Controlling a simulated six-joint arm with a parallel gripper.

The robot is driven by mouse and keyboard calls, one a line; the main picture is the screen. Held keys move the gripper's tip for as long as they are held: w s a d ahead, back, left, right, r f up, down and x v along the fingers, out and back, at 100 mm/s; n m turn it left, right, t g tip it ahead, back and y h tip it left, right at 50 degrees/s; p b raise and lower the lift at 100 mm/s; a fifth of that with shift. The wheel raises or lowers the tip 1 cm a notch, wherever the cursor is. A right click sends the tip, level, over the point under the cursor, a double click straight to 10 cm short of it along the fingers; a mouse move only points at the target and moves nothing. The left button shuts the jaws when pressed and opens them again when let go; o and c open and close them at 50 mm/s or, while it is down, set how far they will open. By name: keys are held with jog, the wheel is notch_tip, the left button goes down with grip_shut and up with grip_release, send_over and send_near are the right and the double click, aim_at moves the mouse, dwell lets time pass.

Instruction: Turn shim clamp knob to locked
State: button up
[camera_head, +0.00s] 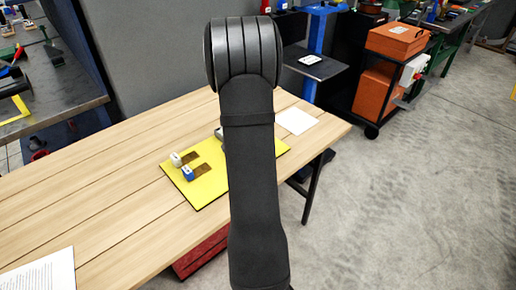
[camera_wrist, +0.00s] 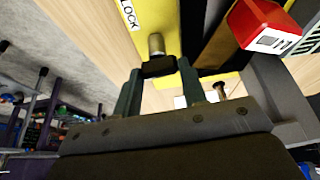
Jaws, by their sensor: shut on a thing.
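The yellow board (camera_head: 210,188) lies on the wooden table in the head view, partly hidden behind my arm. In the wrist view a yellow surface (camera_wrist: 118,38) carries a white label (camera_wrist: 129,15) reading "LOCK". Near the label is a small metallic cylindrical post (camera_wrist: 156,44) with a black piece (camera_wrist: 158,67) below it, which I take to be the clamp knob. My gripper (camera_wrist: 159,70) has a finger on each side of the black piece and is shut on it. The knob's turn angle cannot be read. The head view hides my gripper behind the arm.
A red block (camera_wrist: 262,22) with a white label is close at the right in the wrist view. A white piece (camera_head: 176,159) and a blue piece (camera_head: 188,173) sit by brown strips on the board.

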jog(key=shift+m, duration=0.5)
jog(key=o, duration=1)
jog(key=shift+c, duration=0.2)
jog(key=v, duration=1.7)
jog(key=shift+a+r, duration=0.2)
jog(key=shift+a, duration=0.1)
jog(key=shift+w+f, duration=0.15)
jog(key=x, duration=1.7)
jog(key=shift+d+f, duration=0.1)
jog(key=shift+d, duration=0.15)
